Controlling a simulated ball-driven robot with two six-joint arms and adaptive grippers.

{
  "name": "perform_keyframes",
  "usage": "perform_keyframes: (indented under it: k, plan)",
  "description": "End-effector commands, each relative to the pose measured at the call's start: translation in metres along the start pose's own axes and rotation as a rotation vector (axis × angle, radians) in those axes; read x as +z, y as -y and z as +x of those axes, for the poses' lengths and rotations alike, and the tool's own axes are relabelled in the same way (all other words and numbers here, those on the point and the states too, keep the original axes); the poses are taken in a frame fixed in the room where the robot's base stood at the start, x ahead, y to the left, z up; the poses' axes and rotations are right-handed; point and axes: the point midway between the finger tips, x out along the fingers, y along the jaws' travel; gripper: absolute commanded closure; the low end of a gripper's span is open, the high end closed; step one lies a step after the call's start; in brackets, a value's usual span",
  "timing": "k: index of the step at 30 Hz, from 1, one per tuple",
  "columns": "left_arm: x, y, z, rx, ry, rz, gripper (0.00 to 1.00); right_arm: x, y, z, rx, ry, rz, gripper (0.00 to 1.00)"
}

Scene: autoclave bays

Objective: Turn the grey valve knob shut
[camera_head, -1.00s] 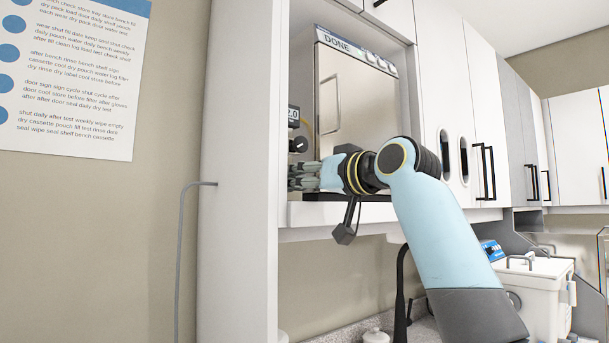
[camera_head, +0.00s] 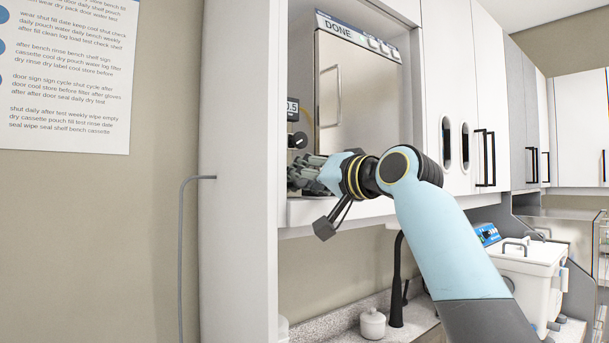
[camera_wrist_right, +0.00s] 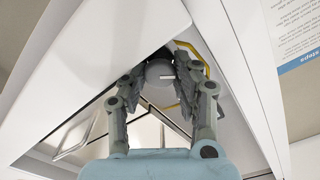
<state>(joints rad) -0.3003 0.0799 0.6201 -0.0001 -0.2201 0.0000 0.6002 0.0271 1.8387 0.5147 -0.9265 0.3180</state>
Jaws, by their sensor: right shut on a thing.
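The grey valve knob (camera_wrist_right: 159,71), round with a pale line across its face, shows between the fingers in the right wrist view. My right gripper (camera_head: 301,176) reaches into the bay from the right, its fingers at the left side of the autoclave front; it also shows in the wrist view (camera_wrist_right: 162,82). It is shut on the grey knob, one finger on each side. In the head view the fingers hide the grey knob. A black knob (camera_head: 298,140) and a small display (camera_head: 292,108) reading about 0.5 sit above the fingers. My left gripper is out of view.
The autoclave door (camera_head: 357,100) is closed under a "DONE" strip. A white side panel (camera_head: 238,200) stands close left of my gripper. White cabinets (camera_head: 455,80) are to the right. A counter below holds a small white jar (camera_head: 373,323).

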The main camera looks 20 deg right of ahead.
Motion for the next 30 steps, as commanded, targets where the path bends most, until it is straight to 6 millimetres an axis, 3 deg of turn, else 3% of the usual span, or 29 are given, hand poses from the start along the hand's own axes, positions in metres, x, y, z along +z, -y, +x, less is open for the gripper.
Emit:
perform_keyframes:
  k: [8,9,14,23,26,30]
  plan:
    - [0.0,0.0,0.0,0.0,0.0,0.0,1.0,0.0,0.0,0.0,0.0,-0.001,-0.001,1.0]
    - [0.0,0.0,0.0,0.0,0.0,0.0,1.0,0.0,0.0,0.0,0.0,-0.001,-0.001,0.68]
    - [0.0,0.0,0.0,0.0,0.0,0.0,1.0,0.0,0.0,0.0,0.0,-0.001,-0.001,0.47]
    - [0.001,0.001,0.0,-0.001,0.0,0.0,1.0,0.0,0.0,-0.002,0.0,-0.001,-0.002,0.47]
    - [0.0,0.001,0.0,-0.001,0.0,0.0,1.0,0.0,-0.001,-0.01,0.001,-0.001,-0.003,0.47]
    - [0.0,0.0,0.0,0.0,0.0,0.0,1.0,0.0,-0.001,-0.037,0.002,-0.001,-0.007,0.47]
